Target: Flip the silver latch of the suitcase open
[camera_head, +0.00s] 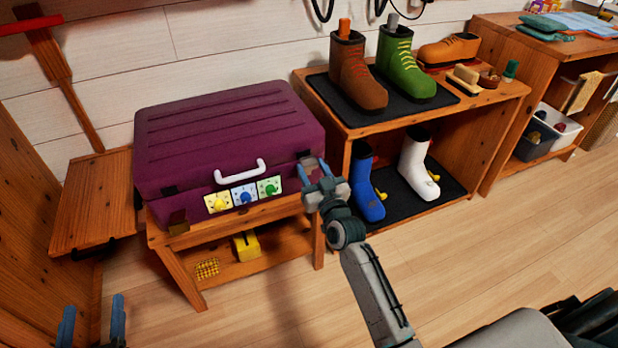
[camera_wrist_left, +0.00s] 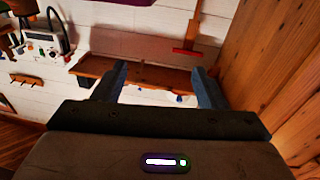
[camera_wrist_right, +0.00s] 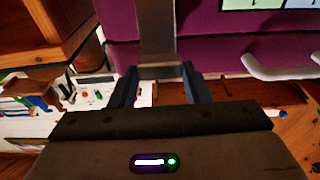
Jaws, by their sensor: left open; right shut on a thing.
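The closed purple suitcase (camera_head: 230,140) lies on a low wooden bench at the left in the head view. Its front has a white handle (camera_head: 240,172) and three coloured dial plates (camera_head: 244,194). My right gripper (camera_head: 313,168) is at the suitcase's front right corner. In the right wrist view the silver latch (camera_wrist_right: 157,30) runs down the purple front to between my right fingertips (camera_wrist_right: 160,75), which are shut on it; the fingers mostly hide it in the head view. My left gripper (camera_head: 93,308) is open and empty at the lower left, away from the suitcase.
A wooden rack (camera_head: 340,125) with boots stands right of the suitcase. The bench's lower shelf (camera_head: 265,250) holds a yellow object (camera_head: 246,246). A wooden ledge (camera_head: 92,200) is at the left. The floor (camera_head: 480,260) in front is clear.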

